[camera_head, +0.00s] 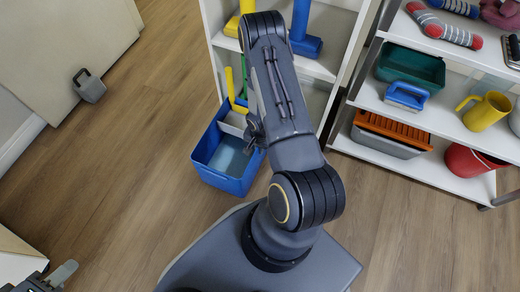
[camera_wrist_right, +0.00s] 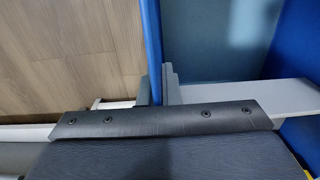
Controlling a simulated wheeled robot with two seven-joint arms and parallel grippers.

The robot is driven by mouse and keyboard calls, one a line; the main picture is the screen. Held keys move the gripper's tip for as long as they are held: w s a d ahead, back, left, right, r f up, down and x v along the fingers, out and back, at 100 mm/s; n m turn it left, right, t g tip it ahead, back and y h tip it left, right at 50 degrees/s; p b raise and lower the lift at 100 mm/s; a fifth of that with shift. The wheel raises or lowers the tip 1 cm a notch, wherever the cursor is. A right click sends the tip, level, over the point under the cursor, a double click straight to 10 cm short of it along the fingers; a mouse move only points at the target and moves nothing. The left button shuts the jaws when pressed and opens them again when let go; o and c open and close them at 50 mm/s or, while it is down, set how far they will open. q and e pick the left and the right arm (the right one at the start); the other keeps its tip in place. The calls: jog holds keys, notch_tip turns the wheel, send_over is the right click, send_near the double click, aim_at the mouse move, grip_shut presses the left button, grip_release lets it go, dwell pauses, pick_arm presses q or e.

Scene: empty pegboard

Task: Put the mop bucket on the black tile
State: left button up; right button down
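The mop bucket (camera_head: 224,184) is a blue open box with a grey inner part and a yellow handle. It stands upright on the wooden floor in front of the shelf. My right gripper (camera_head: 254,138) reaches down at the bucket's right side, partly hidden by my arm. In the right wrist view, its two grey fingers (camera_wrist_right: 158,88) are close on both sides of the bucket's thin blue wall (camera_wrist_right: 152,40). My left gripper (camera_head: 55,277) shows only partly at the bottom left corner, away from the bucket. No black tile is visible in either view.
A white shelf (camera_head: 347,30) stands right behind the bucket. A second shelf (camera_head: 415,170) on the right holds bins, a yellow mug (camera_head: 487,112) and a red bucket (camera_head: 468,160). A small grey object (camera_head: 91,88) is by the wall at left. The floor left of the bucket is clear.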

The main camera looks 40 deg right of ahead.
jog(key=shift+a+f+b, duration=0.1)
jog(key=shift+f+b, duration=0.25)
jog(key=shift+f, duration=0.7)
jog(key=c, duration=2.1)
grip_release()
jog(key=shift+f, duration=0.1)
jog(key=o, duration=0.5)
jog(key=shift+c, duration=0.2)
